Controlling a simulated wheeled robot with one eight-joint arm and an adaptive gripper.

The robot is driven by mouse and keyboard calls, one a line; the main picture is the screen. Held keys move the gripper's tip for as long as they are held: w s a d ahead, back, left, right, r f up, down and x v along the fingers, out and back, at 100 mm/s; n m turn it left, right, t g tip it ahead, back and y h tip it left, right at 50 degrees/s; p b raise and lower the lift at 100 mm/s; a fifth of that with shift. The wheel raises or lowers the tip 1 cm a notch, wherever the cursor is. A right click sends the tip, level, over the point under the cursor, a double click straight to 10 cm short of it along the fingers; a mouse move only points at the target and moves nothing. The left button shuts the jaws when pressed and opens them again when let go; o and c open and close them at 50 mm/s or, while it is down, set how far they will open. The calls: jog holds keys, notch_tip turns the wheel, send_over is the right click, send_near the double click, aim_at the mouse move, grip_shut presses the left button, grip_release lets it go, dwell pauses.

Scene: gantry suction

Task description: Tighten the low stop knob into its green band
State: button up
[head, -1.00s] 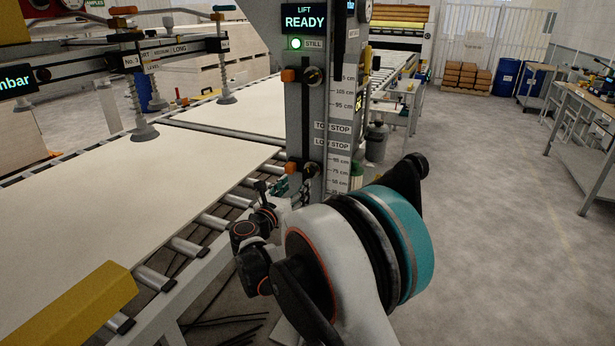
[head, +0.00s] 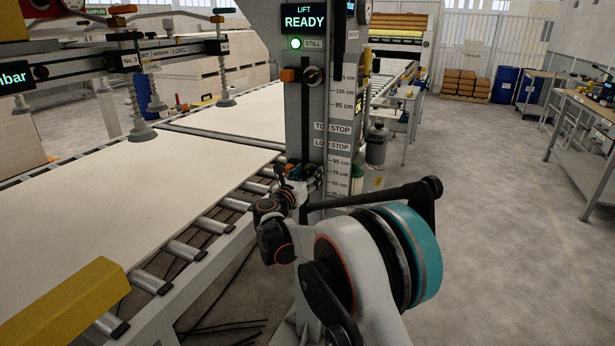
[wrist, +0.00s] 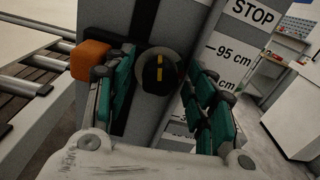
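The low stop knob (wrist: 159,70) is round and black with an upright yellow line on its face, seen in the wrist view on the grey column. My gripper (wrist: 163,75) is open, with one teal-padded finger on each side of the knob. I see gaps between knob and fingers and cannot tell how deep the fingers reach. In the head view my gripper (head: 308,182) is at the column below the LOW STOP label (head: 332,146), and my wrist largely hides the knob there. I cannot make out a green band around the knob.
An orange block (wrist: 91,60) sits just left of the knob. The column (head: 303,120) carries a centimetre scale and, higher up, the top stop knob (head: 311,76). The LIFT READY screen (head: 305,18) has a lit green lamp. A roller conveyor with pale boards (head: 130,200) lies left.

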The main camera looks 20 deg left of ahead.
jog(key=c, duration=0.8)
jog(key=shift+m, duration=0.4)
jog(key=shift+m+p, duration=0.7)
jog(key=shift+m, duration=1.9)
jog(key=o, duration=1.1)
